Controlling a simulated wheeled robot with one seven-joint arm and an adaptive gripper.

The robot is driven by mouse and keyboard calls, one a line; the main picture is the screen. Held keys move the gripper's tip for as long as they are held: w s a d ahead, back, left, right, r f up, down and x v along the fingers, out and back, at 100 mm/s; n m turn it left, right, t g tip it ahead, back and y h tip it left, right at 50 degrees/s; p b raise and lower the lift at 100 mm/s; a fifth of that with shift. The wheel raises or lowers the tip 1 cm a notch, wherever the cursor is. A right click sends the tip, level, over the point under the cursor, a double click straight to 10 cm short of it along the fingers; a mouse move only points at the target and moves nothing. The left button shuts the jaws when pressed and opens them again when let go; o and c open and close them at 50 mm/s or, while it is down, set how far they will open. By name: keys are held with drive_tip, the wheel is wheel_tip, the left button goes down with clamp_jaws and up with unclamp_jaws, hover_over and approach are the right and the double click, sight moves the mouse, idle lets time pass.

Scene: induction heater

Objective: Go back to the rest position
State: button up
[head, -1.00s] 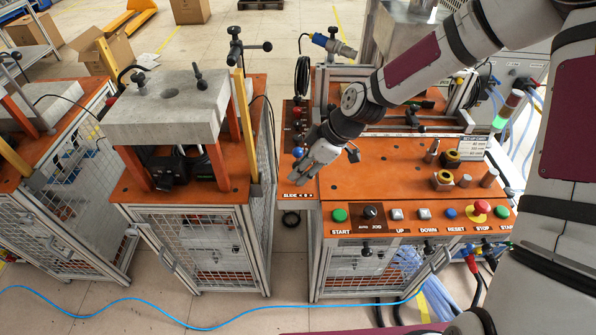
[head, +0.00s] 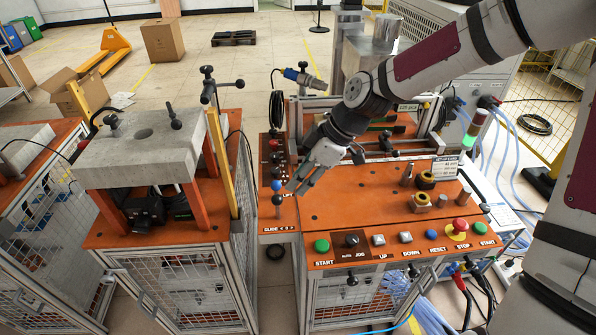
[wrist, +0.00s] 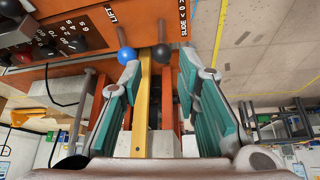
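My gripper (head: 305,180) is above the left part of the orange machine top (head: 345,205), near the lift and slide levers. In the wrist view my gripper (wrist: 158,70) has its two teal-padded fingers spread wide with nothing held between them. The blue ball knob (head: 277,185) and the black ball knob (head: 277,199) stand at the left edge of the machine top. In the wrist view the blue knob (wrist: 127,55) and black knob (wrist: 161,53) show beyond the fingertips, apparently apart from them.
A front row of buttons includes a red stop button (head: 460,225) and a green start button (head: 321,245). A stand with a grey slab (head: 140,145) and a yellow post (head: 218,160) are on the left. A signal lamp (head: 474,130) stands at the right.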

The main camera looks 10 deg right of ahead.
drive_tip(key=s+d+r+m+t+h, duration=0.1)
drive_tip(key=s+d+r+m+h, duration=0.1)
drive_tip(key=s+r+m, duration=0.3)
drive_tip(key=s+d+r+m+t+h, duration=0.1)
drive_tip(key=s+d+r+m+h, duration=0.1)
drive_tip(key=s+d+r+m, duration=0.3)
drive_tip(key=s+d+r+m+t+h, duration=0.1)
drive_tip(key=s+d+r+m, duration=0.3)
drive_tip(key=s+r, duration=0.5)
drive_tip(key=s+m+t, duration=0.1)
drive_tip(key=s, duration=0.3)
drive_tip(key=shift+s+d+r+h, duration=0.15)
drive_tip(key=shift+s+r+h, duration=0.15)
drive_tip(key=shift+s+h, duration=0.1)
